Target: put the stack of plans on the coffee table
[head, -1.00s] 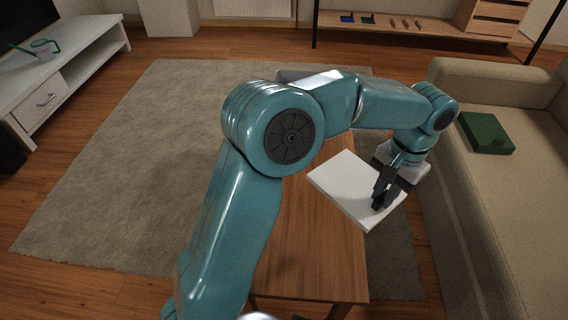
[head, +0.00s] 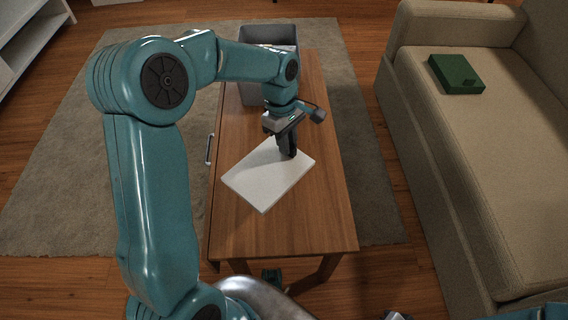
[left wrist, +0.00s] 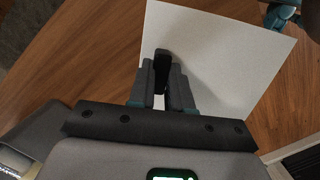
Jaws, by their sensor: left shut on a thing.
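The stack of plans (head: 260,182) is a flat white rectangle over the middle of the wooden coffee table (head: 300,225). My left gripper (head: 288,150) is shut on its far right edge, pointing down. In the left wrist view the stack (left wrist: 225,45) spreads out beyond the fingers (left wrist: 163,72), with the wood grain (left wrist: 85,65) around it. The stack looks level and close to the tabletop; I cannot tell whether it touches.
A grey bin (head: 256,39) with things in it stands at the table's far end. The near part of the tabletop is clear. A beige sofa (head: 480,150) with a green box (head: 456,74) stands to the right, and a grey rug (head: 75,165) lies under the table.

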